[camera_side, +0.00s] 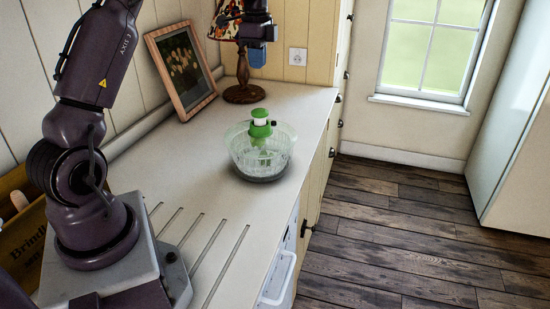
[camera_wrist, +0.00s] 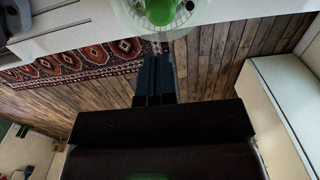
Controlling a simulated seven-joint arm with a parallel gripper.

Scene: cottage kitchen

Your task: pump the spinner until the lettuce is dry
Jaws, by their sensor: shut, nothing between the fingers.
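The salad spinner (camera_side: 262,152) stands upright on the white counter, with a clear bowl, a dark base and a green-and-white pump knob (camera_side: 260,124) on top. Its green knob and part of the clear bowl show at the top edge of the wrist view (camera_wrist: 160,10). My gripper (camera_side: 257,57) is above the counter, higher than the spinner and apart from it, in front of the lamp. In the wrist view its dark fingers (camera_wrist: 154,80) are together and empty. Lettuce cannot be made out clearly through the bowl.
A lamp (camera_side: 243,94) with a patterned shade and a framed picture (camera_side: 181,67) stand behind the spinner. Grooves are cut in the counter (camera_side: 205,190) in front of it. The counter's right edge is close to the spinner. A patterned rug (camera_wrist: 75,62) lies on the wooden floor.

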